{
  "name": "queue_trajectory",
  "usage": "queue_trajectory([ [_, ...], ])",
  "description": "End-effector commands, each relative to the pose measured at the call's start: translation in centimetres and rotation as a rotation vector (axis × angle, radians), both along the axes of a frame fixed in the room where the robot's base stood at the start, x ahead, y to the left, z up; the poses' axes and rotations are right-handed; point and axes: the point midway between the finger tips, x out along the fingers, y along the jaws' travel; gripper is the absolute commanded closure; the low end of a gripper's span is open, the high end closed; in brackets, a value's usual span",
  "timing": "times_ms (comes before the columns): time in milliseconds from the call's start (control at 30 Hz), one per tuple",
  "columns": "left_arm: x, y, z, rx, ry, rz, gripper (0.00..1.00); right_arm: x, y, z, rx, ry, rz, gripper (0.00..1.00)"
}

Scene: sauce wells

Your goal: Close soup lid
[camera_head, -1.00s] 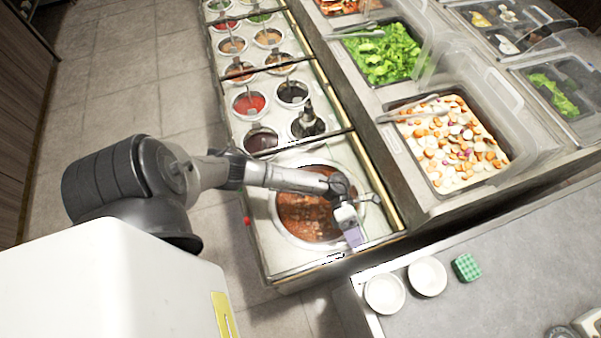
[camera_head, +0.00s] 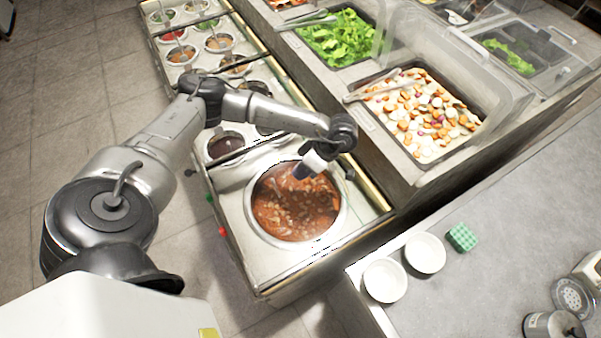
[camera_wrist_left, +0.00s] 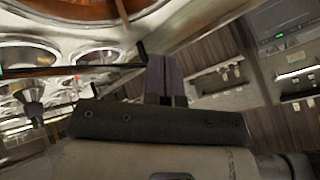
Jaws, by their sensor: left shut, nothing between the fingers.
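The round soup well (camera_head: 341,215) holds red-brown chunky soup (camera_head: 295,205) and sits at the near end of the sauce counter. A clear panel with a dark front edge (camera_head: 330,252) seems to lie over this section; I cannot tell for sure whether it is the soup lid or how it lies. My left gripper (camera_head: 302,172) is shut and empty, above the far part of the well. Its purple-grey fingers (camera_wrist_left: 165,80) also show in the left wrist view, near a dark bar (camera_wrist_left: 75,71). I cannot tell whether they touch it. My right gripper is out of view.
Small sauce wells (camera_head: 226,145) line the counter behind the soup, partly hidden by my left arm. A pan of chopped vegetables (camera_head: 425,112) with tongs stands to the right. White bowls (camera_head: 385,280) and a green sponge (camera_head: 462,237) are on the grey worktop.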

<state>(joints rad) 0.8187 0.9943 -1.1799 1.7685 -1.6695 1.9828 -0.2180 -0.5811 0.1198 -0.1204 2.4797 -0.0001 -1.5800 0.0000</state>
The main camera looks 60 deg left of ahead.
Motion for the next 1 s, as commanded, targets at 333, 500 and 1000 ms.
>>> queue_trajectory([
  [333,-3.3,0.7,-4.1,-0.003,0.001,0.0,1.0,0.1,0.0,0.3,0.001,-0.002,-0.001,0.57],
  [500,-4.1,0.9,-5.3,-0.004,0.002,0.001,1.0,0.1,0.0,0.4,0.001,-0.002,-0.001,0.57],
  [1000,-4.5,1.0,-5.8,-0.004,-0.001,0.0,1.0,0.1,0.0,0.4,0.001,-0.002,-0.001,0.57],
])
